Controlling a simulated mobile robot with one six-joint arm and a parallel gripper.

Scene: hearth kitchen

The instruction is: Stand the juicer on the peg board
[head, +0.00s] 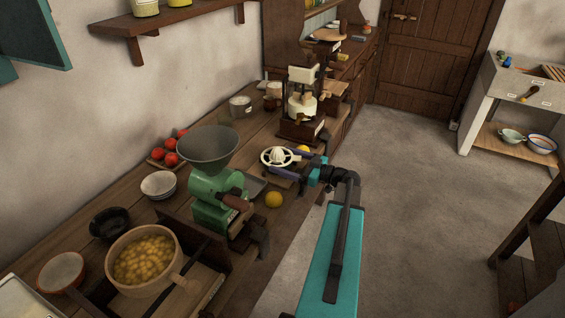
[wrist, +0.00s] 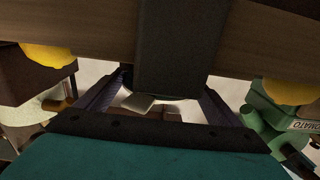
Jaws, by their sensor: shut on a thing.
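The juicer (head: 279,156), white with a ribbed cone in a round rim, is on the right side of the long wooden counter, beyond the green mill. My gripper (head: 290,163) reaches in from the right, its purple fingers on either side of the juicer. It is shut on the juicer. In the wrist view my gripper (wrist: 158,98) shows both fingers spread around a pale, mostly hidden shape. I cannot clearly make out the peg board or its pegs, nor whether the juicer touches what lies beneath.
The green mill (head: 208,188) with a grey hopper stands close left of my gripper. A yellow fruit (head: 274,200) lies nearer on the counter, another (head: 303,149) just behind the fingers. A cream and brown machine (head: 301,95) stands behind. The floor at right (head: 420,190) is clear.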

